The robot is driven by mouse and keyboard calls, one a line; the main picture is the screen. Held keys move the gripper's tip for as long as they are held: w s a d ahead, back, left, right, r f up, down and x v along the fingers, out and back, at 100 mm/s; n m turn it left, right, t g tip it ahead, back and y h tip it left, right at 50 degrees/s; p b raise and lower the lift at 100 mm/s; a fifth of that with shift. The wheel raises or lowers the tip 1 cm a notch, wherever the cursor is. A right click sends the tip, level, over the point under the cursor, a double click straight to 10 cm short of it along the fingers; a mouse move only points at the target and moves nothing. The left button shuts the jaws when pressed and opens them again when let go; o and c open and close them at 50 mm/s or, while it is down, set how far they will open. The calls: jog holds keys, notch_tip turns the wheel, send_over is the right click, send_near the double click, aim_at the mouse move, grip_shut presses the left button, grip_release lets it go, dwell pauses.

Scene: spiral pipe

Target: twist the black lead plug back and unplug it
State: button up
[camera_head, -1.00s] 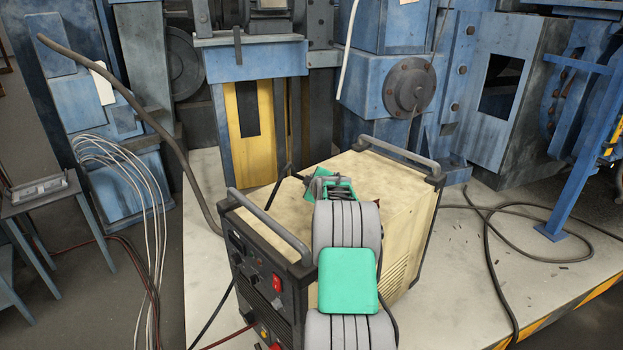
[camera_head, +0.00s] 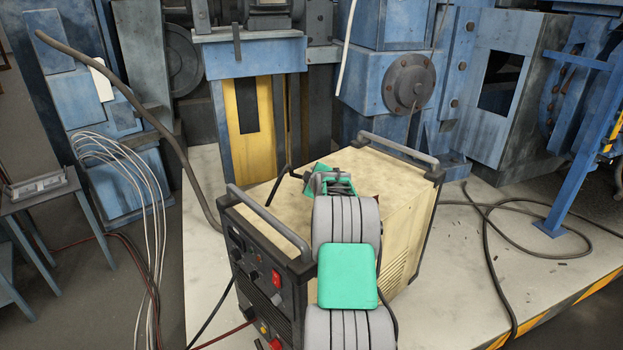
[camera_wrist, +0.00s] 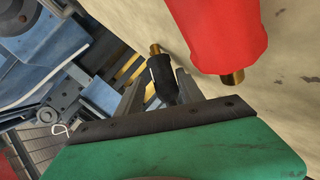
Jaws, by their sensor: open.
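The plug itself is hard to make out there. A red plug (camera_wrist: 218,35) with a brass tip is close by on the right in the wrist view.
The machine has grey handles at front (camera_head: 268,222) and back (camera_head: 400,150), and a dark front panel (camera_head: 262,275) with knobs and a red switch. A black cable (camera_head: 490,235) lies on the floor to the right. Blue machinery stands behind.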

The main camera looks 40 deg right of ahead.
jog(key=shift+s+a+f, duration=0.15)
jog(key=shift+a+f, duration=0.05)
jog(key=shift+f, duration=0.35)
jog(key=v, duration=0.4)
jog(key=r+b+v, duration=0.1)
jog(key=v, duration=0.3)
jog(key=shift+w+d, duration=0.2)
jog(key=shift+w, duration=0.05)
